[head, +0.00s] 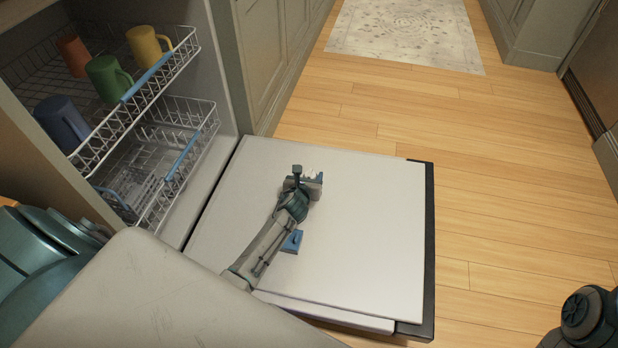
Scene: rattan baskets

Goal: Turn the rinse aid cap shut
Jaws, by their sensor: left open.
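The dishwasher door (375,220) lies folded down flat, with its pale inner face up. A small blue part (292,242) sits on that face, close beside my left arm; it may be the rinse aid cap, but I cannot tell for sure or read how far it is turned. My left gripper (308,176) is open and empty over the middle of the door, beyond the blue part. My left arm covers some of the door face near it. My right gripper is not in view.
The upper rack (190,48) holds an orange mug (72,55), a green mug (104,78), a yellow mug (146,45) and a blue mug (58,122). The lower rack (208,125) is partly out. Wooden floor (510,180) is clear beyond the door.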

